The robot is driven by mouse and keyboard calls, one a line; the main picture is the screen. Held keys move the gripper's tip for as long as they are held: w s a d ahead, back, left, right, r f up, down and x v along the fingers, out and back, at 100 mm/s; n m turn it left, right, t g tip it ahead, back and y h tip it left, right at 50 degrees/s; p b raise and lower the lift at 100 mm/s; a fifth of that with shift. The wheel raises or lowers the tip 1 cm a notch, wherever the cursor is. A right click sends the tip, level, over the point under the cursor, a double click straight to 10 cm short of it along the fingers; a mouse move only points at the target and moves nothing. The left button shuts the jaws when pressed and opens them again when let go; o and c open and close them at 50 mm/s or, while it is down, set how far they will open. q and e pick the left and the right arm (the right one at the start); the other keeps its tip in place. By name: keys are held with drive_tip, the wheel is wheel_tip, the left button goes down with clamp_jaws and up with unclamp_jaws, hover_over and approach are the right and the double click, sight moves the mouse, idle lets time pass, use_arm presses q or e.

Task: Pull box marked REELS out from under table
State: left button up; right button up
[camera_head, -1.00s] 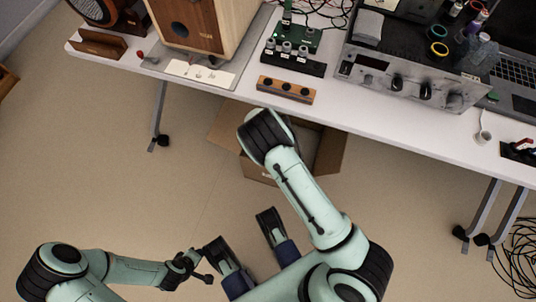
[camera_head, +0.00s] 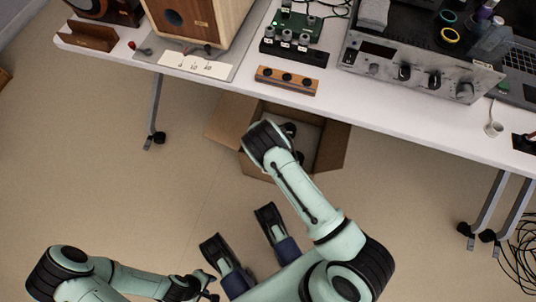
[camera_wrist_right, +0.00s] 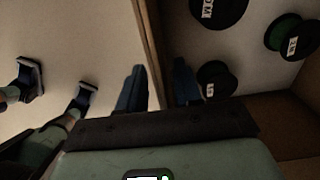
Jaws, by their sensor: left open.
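An open cardboard box (camera_head: 331,147) with spread flaps stands on the floor, partly under the table (camera_head: 200,82). No REELS marking can be read on it. In the right wrist view its wall (camera_wrist_right: 149,35) runs between the two fingers of my right gripper (camera_wrist_right: 160,85), which is open astride the wall with a gap showing. In the head view my right wrist hides these fingers. Inside the box are labelled black spools (camera_wrist_right: 214,78) and a green-wound one (camera_wrist_right: 290,36). My left gripper (camera_head: 242,236) is open and empty over the floor, in front of the box.
Castored table legs stand left (camera_head: 154,112) and right (camera_head: 486,208). Black cables (camera_head: 522,255) lie at the right. The floor at left is clear.

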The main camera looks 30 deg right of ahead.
clamp_jaws()
idle(1.5)
